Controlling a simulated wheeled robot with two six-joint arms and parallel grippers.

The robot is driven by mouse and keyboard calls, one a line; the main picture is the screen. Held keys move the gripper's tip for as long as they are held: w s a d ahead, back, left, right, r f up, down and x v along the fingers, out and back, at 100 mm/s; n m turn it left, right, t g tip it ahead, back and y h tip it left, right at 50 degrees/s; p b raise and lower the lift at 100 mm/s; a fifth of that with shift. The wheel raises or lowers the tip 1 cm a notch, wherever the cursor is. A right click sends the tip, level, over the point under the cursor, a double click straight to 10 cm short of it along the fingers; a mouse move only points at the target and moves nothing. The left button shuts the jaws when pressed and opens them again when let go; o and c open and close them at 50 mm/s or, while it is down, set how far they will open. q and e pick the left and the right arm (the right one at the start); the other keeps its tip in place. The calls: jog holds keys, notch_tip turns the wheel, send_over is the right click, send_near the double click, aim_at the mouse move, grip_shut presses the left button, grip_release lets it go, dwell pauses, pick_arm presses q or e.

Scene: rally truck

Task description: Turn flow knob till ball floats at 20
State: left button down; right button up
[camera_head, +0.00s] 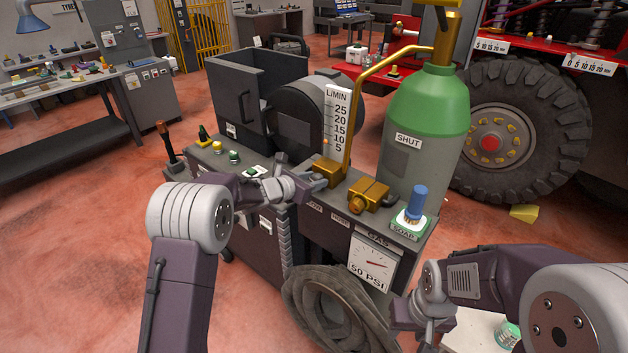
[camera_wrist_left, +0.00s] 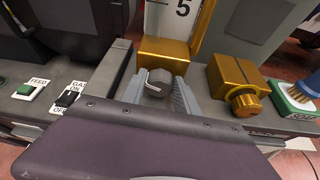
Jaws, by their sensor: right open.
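The flow scale (camera_head: 337,118), marked L/MIN from 5 to 25, stands upright on a brass block (camera_head: 327,171). A small orange ball (camera_head: 326,141) shows at its lower left edge, near the 5 mark. In the left wrist view, the dark flow knob (camera_wrist_left: 159,83) sits at the front of the brass block. My left gripper (camera_head: 318,182) has its fingers on both sides of this knob, apparently touching it; in the left wrist view, the gripper (camera_wrist_left: 160,92) looks shut on it. My right gripper (camera_head: 425,328) is low at the right, open and away from the knob.
A brass valve (camera_head: 368,195) is right of the flow knob, with a blue-handled brush (camera_head: 415,204) beyond. A green-topped cylinder (camera_head: 425,120) stands behind. A pressure gauge (camera_head: 372,262) and coiled hose (camera_head: 335,310) are on the front. Feed and gas switches (camera_wrist_left: 67,98) are left.

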pick_arm(q)
jog(key=shift+a+r+n+p, duration=0.1)
jog(key=shift+r+n+p, duration=0.05)
jog(key=shift+n+p, duration=0.2)
jog(key=shift+w+a+n+g+h+p, duration=0.1)
jog(key=shift+n+g+h+p, duration=0.3)
jog(key=shift+n+h+p, duration=0.25)
jog(key=shift+n+h, duration=0.35)
jog(key=shift+n, duration=0.35)
jog(key=shift+w+a+f+n+g+h+p, duration=0.1)
jog(key=shift+f+n+g+h+p, duration=0.1)
jog(key=shift+n+g+h+p, duration=0.3)
jog(key=shift+n, duration=0.3)
jog(key=c, duration=0.9)
grip_release()
